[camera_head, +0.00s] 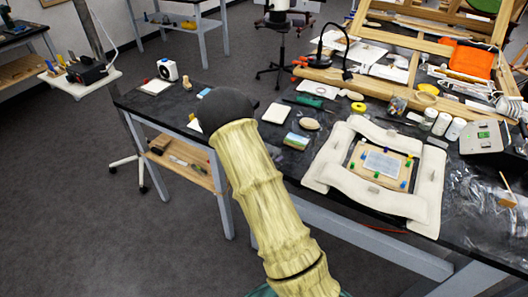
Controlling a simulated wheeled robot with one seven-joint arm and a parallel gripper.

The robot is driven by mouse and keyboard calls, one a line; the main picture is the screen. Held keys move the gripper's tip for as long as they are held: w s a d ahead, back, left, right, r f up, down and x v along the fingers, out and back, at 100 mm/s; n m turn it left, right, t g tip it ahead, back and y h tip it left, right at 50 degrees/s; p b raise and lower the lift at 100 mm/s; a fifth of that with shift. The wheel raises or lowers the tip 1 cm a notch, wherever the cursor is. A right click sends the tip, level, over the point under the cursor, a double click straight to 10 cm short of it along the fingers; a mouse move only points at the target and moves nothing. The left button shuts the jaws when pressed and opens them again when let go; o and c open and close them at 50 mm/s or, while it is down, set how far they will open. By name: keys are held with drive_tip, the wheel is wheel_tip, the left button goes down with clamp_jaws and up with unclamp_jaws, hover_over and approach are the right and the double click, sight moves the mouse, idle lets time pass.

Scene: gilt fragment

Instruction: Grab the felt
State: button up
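I cannot tell for sure which item is the felt. A small pale flat square (276,113) lies on the dark workbench (246,150), just right of my arm. A bright orange sheet or cloth (474,62) lies at the back right of the bench. Thick white padding (334,157) surrounds a small wooden board with coloured pegs (382,164) at the front right. My arm, in a yellowish sleeve with a dark rounded end, rises from the bottom centre and covers part of the bench. My gripper's fingers do not show.
A desk lamp (346,43), small bottles (441,122), a yellow tape roll (358,107) and several tools crowd the bench. Large wooden frames (410,45) lie behind. An office chair (282,45) stands beyond the bench. The grey floor at left is mostly clear.

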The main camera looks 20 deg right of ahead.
drive_tip(key=x, duration=0.3)
drive_tip(key=shift+w+d+f, duration=0.1)
drive_tip(key=shift+w+d, duration=0.1)
drive_tip(key=shift+w, duration=0.05)
clamp_jaws()
